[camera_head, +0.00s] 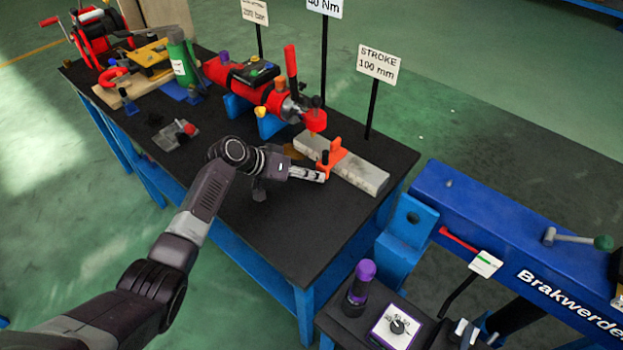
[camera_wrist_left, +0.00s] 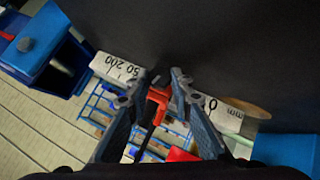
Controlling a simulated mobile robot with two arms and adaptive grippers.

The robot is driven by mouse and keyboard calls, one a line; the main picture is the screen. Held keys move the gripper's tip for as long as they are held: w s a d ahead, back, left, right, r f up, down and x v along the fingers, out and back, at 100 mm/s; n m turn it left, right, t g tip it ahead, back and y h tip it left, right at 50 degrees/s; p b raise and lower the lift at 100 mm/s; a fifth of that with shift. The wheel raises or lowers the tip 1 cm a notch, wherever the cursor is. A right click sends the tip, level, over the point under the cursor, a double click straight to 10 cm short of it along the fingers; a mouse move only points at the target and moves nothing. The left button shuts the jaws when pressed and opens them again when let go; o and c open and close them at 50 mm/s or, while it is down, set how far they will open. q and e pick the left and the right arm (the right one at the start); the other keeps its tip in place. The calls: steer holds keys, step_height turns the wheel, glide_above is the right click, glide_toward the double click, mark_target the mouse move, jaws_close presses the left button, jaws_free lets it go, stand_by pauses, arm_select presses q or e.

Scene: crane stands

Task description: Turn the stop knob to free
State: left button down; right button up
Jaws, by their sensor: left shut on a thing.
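An orange-red stop (camera_head: 333,155) sits across a grey bar (camera_head: 365,175) on the black-topped bench, with a dark knob (camera_head: 325,157) showing on it. My left gripper (camera_head: 321,178) reaches in at the front of the stop, fingers level. In the left wrist view the gripper (camera_wrist_left: 160,86) is shut on a red piece (camera_wrist_left: 158,97) of the stop, which seems to be its knob; the fingers hide part of it. The bar (camera_wrist_left: 118,70) carries printed numbers.
A red cylinder tool (camera_head: 240,80) lies behind the bar's left end. A "STROKE 100 mm" sign (camera_head: 379,65) stands behind the bar. A blue beam (camera_head: 520,250) and a dark stand with a dial panel (camera_head: 396,328) are at right. The bench front is clear.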

stand_by(0.4)
arm_select(q)
steer(key=c, duration=1.7)
jaws_free()
